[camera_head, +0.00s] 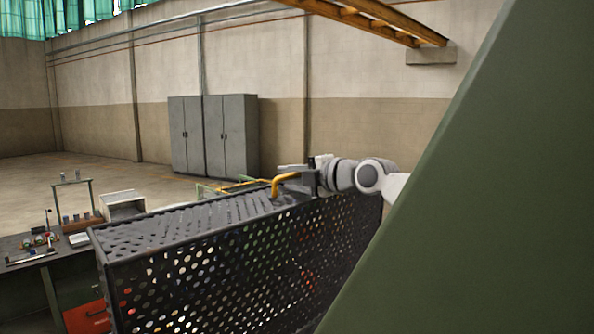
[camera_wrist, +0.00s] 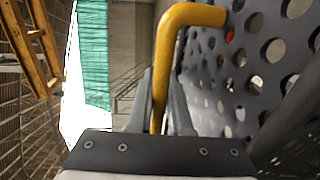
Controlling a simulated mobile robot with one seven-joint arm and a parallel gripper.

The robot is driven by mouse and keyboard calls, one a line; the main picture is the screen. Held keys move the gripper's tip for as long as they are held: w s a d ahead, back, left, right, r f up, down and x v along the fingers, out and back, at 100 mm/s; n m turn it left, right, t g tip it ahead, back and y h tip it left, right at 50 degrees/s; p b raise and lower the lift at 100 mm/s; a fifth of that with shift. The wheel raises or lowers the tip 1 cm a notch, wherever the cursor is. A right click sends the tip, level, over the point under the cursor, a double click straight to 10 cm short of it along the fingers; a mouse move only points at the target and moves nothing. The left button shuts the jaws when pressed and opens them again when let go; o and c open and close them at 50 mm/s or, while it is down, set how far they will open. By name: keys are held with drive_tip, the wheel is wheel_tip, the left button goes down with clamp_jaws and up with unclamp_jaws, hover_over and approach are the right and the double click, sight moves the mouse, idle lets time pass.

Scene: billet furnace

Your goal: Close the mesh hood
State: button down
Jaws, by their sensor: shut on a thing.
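The mesh hood (camera_head: 240,270) is a dark box of perforated metal in the middle of the head view. Its perforated top and front side show, and bright spots show through the holes. A yellow bar handle (camera_head: 283,181) stands at its far edge. My gripper (camera_head: 300,172) is at this handle, reaching in from the right. In the wrist view my gripper (camera_wrist: 160,105) has its two fingers on either side of the yellow handle (camera_wrist: 186,16), shut on it. The hood's perforated panel (camera_wrist: 225,75) is close on the right there. What lies under the hood is mostly hidden.
A large green slanted panel (camera_head: 500,210) blocks the right side of the head view. A workbench (camera_head: 30,255) with small tools, a rack (camera_head: 75,205) and an orange-red box (camera_head: 88,316) is at left. Grey cabinets (camera_head: 214,135) stand by the back wall, with open floor before them.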

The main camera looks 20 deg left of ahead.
drive_tip(key=c, duration=1.1)
unclamp_jaws()
drive_tip(key=shift+a, duration=0.1)
drive_tip(key=shift+c, duration=0.2)
